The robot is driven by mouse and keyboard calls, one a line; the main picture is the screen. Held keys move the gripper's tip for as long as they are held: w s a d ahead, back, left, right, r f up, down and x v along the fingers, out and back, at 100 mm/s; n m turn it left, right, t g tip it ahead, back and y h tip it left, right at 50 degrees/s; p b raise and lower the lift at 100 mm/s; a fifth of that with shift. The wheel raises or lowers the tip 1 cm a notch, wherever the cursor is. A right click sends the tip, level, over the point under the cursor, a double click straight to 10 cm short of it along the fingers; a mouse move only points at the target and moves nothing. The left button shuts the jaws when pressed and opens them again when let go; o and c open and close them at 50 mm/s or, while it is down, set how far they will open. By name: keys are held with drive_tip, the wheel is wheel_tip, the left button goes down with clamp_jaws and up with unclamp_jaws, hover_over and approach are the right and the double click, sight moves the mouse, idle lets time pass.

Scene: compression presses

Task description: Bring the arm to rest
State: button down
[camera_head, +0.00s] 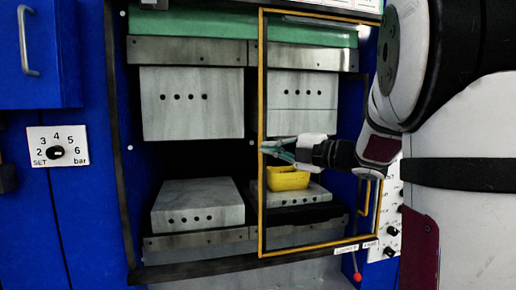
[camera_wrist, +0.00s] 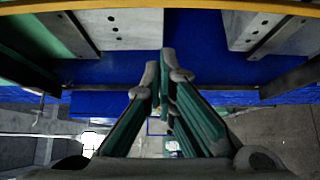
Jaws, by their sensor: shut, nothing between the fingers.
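My gripper (camera_head: 268,148) is in front of the right half of the press in the head view, at the height of the gap between upper and lower blocks. Its fingers point left, close to the left post of the yellow guard frame (camera_head: 262,100). In the wrist view my gripper (camera_wrist: 162,62) has its green-sided fingers converging at the tips, shut with nothing held. A yellow piece (camera_head: 287,181) sits on the lower right block (camera_head: 318,193), just below the gripper. I cannot tell how far the gripper is from the frame in depth.
Grey upper blocks (camera_head: 190,103) hang above the lower left block (camera_head: 195,205), whose top is bare. A blue panel with a pressure dial (camera_head: 56,153) stands at left. A control strip with knobs (camera_head: 391,232) and a red-tipped lever (camera_head: 357,275) are at lower right.

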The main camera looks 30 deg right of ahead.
drive_tip(key=s+a+f+m+g+h, duration=0.2)
drive_tip(key=s+a+f+m+g, duration=0.1)
drive_tip(key=s+a+f+m, duration=0.2)
drive_tip(key=s+a+f+m+g+h, duration=0.2)
drive_tip(key=s+a+f+m+g, duration=0.2)
drive_tip(key=s, duration=0.8)
drive_tip(key=s+a+f+m+g+h, duration=0.2)
drive_tip(key=s+a+f+m+g, duration=0.2)
drive_tip(key=s+a+f+m, duration=0.3)
drive_tip(key=s+a+m, duration=0.2)
drive_tip(key=a+m, duration=0.2)
drive_tip(key=m, duration=0.2)
drive_tip(key=shift+s+a+f, duration=0.15)
drive_tip(key=shift+a+f, duration=0.15)
